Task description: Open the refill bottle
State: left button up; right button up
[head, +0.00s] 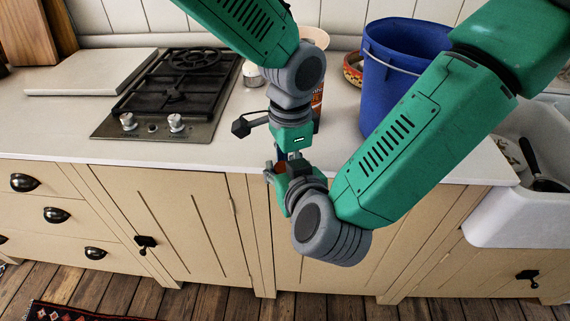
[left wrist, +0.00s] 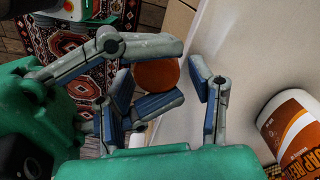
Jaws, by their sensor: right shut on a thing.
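The refill bottle (head: 317,103), with an orange label and white lettering, stands on the counter partly behind my left arm. It also shows, tilted by the view, at the right edge of the left wrist view (left wrist: 297,135). My right gripper (head: 281,171) is shut on a round orange-brown thing (left wrist: 157,73) in front of the counter edge; whether this is a cap or a small container I cannot tell. My left gripper (left wrist: 165,105) points down just above it, its fingers apart. In the head view the left fingers are largely hidden among the right gripper's parts.
A blue bucket (head: 382,90) stands on the counter behind my right arm. A gas hob (head: 165,95) and a pale board (head: 90,73) are at the left, a white sink (head: 525,195) at the right. The counter front (head: 230,148) is clear between hob and bottle.

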pick_arm(q)
jog(key=shift+s, duration=0.1)
notch_tip(320, 180, up, 12)
jog(key=f, duration=0.1)
jog(key=s+a+f+g, duration=0.1)
jog(key=s+a+f, duration=0.25)
jog(key=f, duration=0.35)
jog(key=s+a+f+g, duration=0.2)
jog(key=a+f, duration=0.3)
jog(key=f, duration=0.2)
jog(key=s+a+f+n+h, duration=0.2)
jog(key=s+a+f+n, duration=0.2)
jog(key=s+f, duration=1.1)
jog(key=s+a+f+n+t+y, duration=0.1)
jog(key=s+a+f+n, duration=0.1)
jog(key=a, duration=0.4)
jog(key=s+a+f+n+t+y, duration=0.1)
jog(key=s+a+f+n+t, duration=0.1)
jog(key=s+a+n, duration=0.2)
jog(key=a+n, duration=0.2)
jog(key=a, duration=0.1)
jog(key=shift+a+f+t, duration=0.15)
jog(key=shift+f+t, duration=0.15)
jog(key=shift+f, duration=0.05)
